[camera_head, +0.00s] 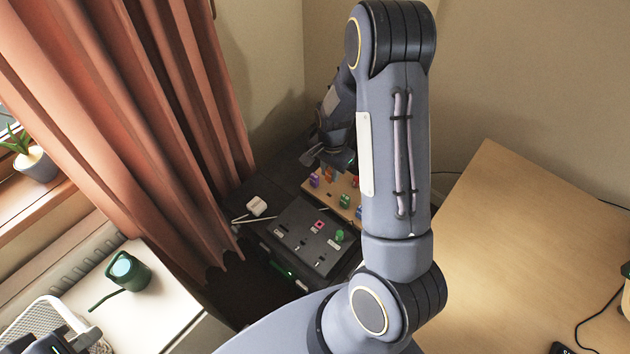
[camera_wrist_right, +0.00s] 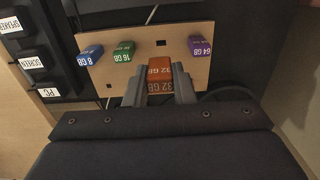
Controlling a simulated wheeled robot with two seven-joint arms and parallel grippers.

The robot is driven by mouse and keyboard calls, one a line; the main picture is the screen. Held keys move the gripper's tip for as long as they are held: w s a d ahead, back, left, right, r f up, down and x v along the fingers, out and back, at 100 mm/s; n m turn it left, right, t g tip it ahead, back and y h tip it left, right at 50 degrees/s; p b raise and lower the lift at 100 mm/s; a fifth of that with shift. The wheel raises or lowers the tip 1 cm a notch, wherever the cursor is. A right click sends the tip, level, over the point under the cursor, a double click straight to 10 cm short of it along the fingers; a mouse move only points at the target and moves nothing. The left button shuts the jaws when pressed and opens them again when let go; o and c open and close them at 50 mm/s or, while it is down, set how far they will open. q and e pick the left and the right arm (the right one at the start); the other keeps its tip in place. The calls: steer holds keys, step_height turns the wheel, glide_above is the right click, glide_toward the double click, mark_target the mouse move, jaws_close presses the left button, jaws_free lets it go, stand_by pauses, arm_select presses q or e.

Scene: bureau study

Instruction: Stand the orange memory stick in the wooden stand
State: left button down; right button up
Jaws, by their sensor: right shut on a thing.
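The orange memory stick (camera_wrist_right: 160,72), marked 32 GB, is between the fingertips of my right gripper (camera_wrist_right: 160,90), which is shut on it. The wooden stand (camera_wrist_right: 104,72) lies beneath and beyond it in the wrist view. I cannot tell whether the stick is seated in the stand or just above it. In the head view my right gripper (camera_head: 328,156) is over the stand (camera_head: 326,194), partly behind my own arm. My left gripper (camera_head: 38,342) shows only in part at the lower left corner, and its fingers are not clear.
The stand also holds blue (camera_wrist_right: 89,55), green (camera_wrist_right: 124,52) and purple (camera_wrist_right: 199,46) sticks. A dark box with labelled parts (camera_wrist_right: 38,62) is beside it. A white cube (camera_head: 257,205) is near. A wooden desk (camera_head: 520,230) is at right, a green watering can (camera_head: 127,272) at left.

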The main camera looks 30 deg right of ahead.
mark_target(330, 182)
steer(key=shift+w+d+f, duration=0.15)
steer(key=shift+f, duration=0.15)
steer(key=shift+f+b, duration=2.2)
steer(key=shift+f, duration=0.5)
steer(key=shift+f+b, duration=1.1)
steer(key=shift+f, duration=0.1)
steer(key=o, duration=1)
